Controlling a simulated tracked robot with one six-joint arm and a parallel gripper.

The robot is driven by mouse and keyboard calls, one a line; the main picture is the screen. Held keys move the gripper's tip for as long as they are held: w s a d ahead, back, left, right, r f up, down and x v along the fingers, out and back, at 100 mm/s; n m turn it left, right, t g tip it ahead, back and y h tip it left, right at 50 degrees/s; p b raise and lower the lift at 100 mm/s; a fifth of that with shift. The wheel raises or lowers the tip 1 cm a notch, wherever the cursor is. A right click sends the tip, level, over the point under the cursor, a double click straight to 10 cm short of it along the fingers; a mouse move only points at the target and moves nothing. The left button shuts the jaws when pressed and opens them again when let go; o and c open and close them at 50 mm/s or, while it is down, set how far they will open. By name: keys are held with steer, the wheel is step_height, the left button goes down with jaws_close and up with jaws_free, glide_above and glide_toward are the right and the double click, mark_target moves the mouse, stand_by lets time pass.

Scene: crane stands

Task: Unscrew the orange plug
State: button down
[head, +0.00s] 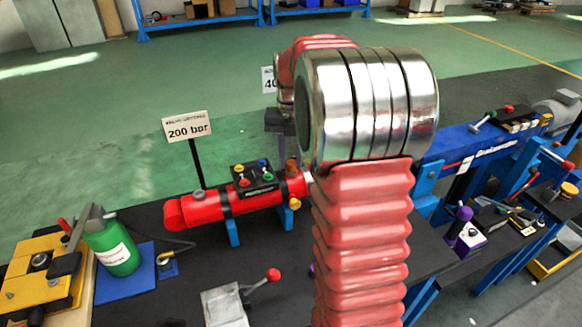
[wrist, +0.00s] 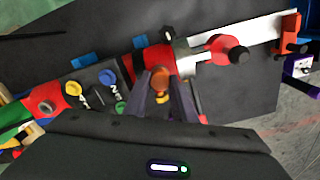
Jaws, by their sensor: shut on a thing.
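The orange plug (wrist: 159,84) shows between my gripper's two fingers (wrist: 162,82) in the wrist view, and my gripper is shut on it. The plug is at the rod end of a red cylinder (wrist: 142,60). In the head view the red cylinder (head: 213,206) lies on blue supports on the dark bench. An orange-brown fitting (head: 292,166) stands at its right end in the head view, beside my arm. My gripper is hidden behind my arm in the head view. The plug's lower part and thread cannot be seen.
A black valve block (head: 254,179) with coloured caps sits on the cylinder. A "200 bar" sign (head: 187,127) stands behind it. A green bottle (head: 111,247) and a red-knobbed lever (head: 273,275) are nearer. A blue stand (head: 476,137) is at right.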

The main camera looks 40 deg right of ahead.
steer(key=c, duration=1.4)
jaws_free()
steer(key=shift+c, duration=0.8)
steer(key=m, duration=0.4)
steer(key=shift+m, duration=0.6)
steer(key=m, duration=0.2)
steer(key=shift+m, duration=1.6)
